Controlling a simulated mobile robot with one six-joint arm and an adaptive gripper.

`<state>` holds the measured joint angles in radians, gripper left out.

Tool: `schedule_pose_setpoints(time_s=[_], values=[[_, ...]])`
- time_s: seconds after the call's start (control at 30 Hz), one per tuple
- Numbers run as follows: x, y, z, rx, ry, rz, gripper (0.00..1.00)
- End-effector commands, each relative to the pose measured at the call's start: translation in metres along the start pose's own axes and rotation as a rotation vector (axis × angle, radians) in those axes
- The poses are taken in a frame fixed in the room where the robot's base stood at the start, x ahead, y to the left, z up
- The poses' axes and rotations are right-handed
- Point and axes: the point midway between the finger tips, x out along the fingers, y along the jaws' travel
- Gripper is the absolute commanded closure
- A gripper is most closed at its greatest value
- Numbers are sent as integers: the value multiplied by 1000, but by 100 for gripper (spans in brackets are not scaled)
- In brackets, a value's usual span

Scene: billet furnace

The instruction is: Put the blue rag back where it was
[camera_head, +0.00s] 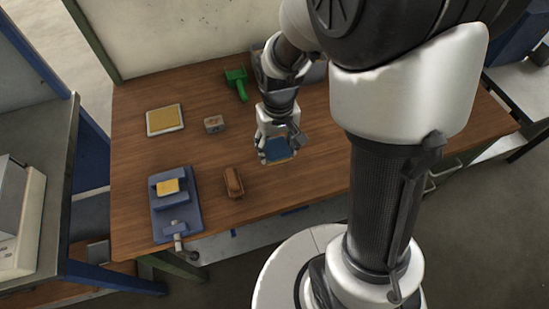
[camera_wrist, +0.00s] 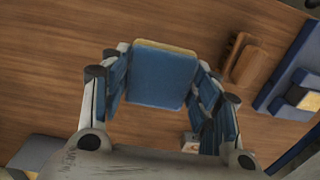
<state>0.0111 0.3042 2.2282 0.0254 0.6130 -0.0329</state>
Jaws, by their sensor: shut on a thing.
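The blue rag (camera_head: 281,148) is a flat, square-looking blue piece with a pale tan edge along one side. My gripper (camera_head: 278,147) is shut on it, over the middle of the wooden table (camera_head: 310,170). In the wrist view the rag (camera_wrist: 160,78) sits between the two fingers of my gripper (camera_wrist: 163,85), its broad blue face towards the camera and wood around it. I cannot tell whether the rag touches the tabletop or hangs a little above it.
A brown brush (camera_head: 234,182) and a blue vise (camera_head: 175,222) with a yellow piece lie left of my gripper. A small box (camera_head: 214,124), a yellow pad in a pale frame (camera_head: 165,120) and a green tool (camera_head: 236,82) lie farther back. Bare wood shows between them.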

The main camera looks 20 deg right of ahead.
Motion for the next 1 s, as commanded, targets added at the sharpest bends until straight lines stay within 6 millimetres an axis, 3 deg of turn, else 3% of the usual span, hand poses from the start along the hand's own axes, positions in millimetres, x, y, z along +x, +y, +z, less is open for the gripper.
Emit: schedule_pose_setpoints(time_s=[0.03, 0.1, 0.37, 0.6, 1.0], values=[[17, 0, 1, 0, -4, 0, 66], [30, 0, 0, 0, -3, 0, 66], [50, 1, 0, 0, -1, 0, 66], [85, 1, 0, 0, -2, 0, 66], [92, 1, -1, 0, 1, 0, 66]])
